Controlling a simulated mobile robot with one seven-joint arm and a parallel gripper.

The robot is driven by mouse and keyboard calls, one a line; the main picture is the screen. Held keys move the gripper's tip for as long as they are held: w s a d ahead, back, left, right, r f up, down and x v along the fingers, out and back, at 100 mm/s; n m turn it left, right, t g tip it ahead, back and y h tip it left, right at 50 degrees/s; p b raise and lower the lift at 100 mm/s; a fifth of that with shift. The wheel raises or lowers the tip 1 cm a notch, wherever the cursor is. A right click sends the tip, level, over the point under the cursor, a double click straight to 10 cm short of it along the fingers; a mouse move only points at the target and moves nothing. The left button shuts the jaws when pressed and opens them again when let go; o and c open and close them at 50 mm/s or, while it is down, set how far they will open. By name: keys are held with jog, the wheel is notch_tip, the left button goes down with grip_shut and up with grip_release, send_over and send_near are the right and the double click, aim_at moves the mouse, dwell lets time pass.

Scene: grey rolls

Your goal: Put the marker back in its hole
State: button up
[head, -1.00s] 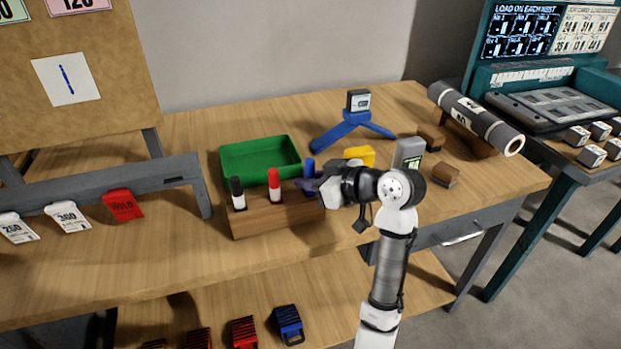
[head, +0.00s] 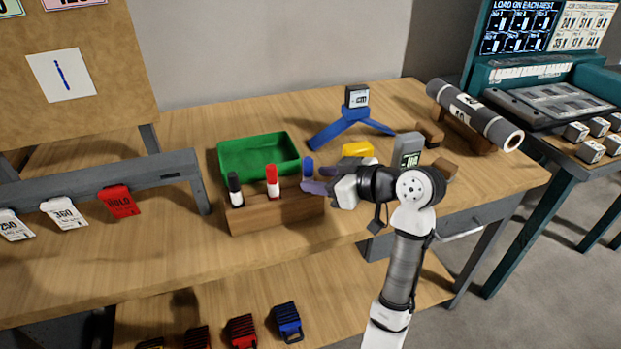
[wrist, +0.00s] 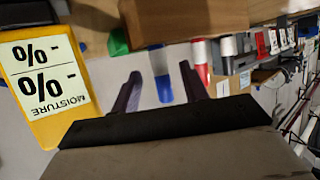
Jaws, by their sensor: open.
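The blue marker (head: 308,167) stands upright at the right end of the wooden block (head: 275,214), its blue cap up. The wrist view also shows the blue marker (wrist: 162,76), with a white band where it meets the block (wrist: 185,20). My gripper (head: 312,187) is open just right of the marker. In the wrist view its two purple fingers (wrist: 160,72) are spread, with the marker seen between them and not gripped. A black marker (head: 235,188) and a red marker (head: 272,181) stand in the block's other holes.
A green tray (head: 258,172) lies behind the block. A yellow moisture meter (wrist: 45,85) is close beside my gripper. A grey device (head: 408,150) and a blue tripod stand (head: 350,128) are farther right and back. The table front left of the block is clear.

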jog(key=v, duration=1)
jog(key=shift+b, duration=0.35)
